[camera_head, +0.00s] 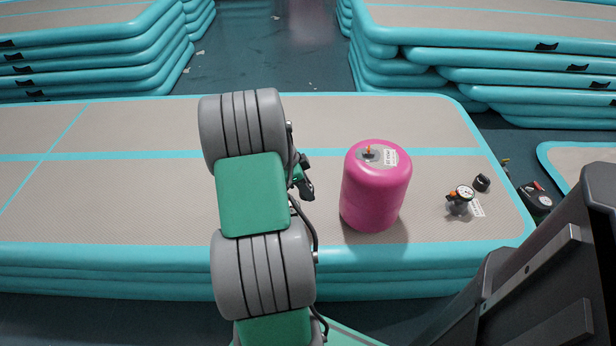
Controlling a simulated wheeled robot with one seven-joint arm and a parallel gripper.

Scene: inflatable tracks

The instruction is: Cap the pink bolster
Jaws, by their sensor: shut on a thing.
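The pink bolster (374,190) stands upright on the beige and turquoise track, right of my arm. Its top has a grey round valve area with an orange part (368,151) in it and a white label beside it. My gripper (305,188) shows only in part behind my arm, as a small dark shape left of the bolster and apart from it. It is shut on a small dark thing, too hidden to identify. A small black cylindrical piece (481,183), perhaps a cap, lies on the track to the right.
A pressure gauge (461,197) with a white tag sits on the track right of the bolster. A dark device with an orange part (536,198) is beyond the track's right end. Stacked tracks (490,55) stand behind. The track (100,215) is clear at left.

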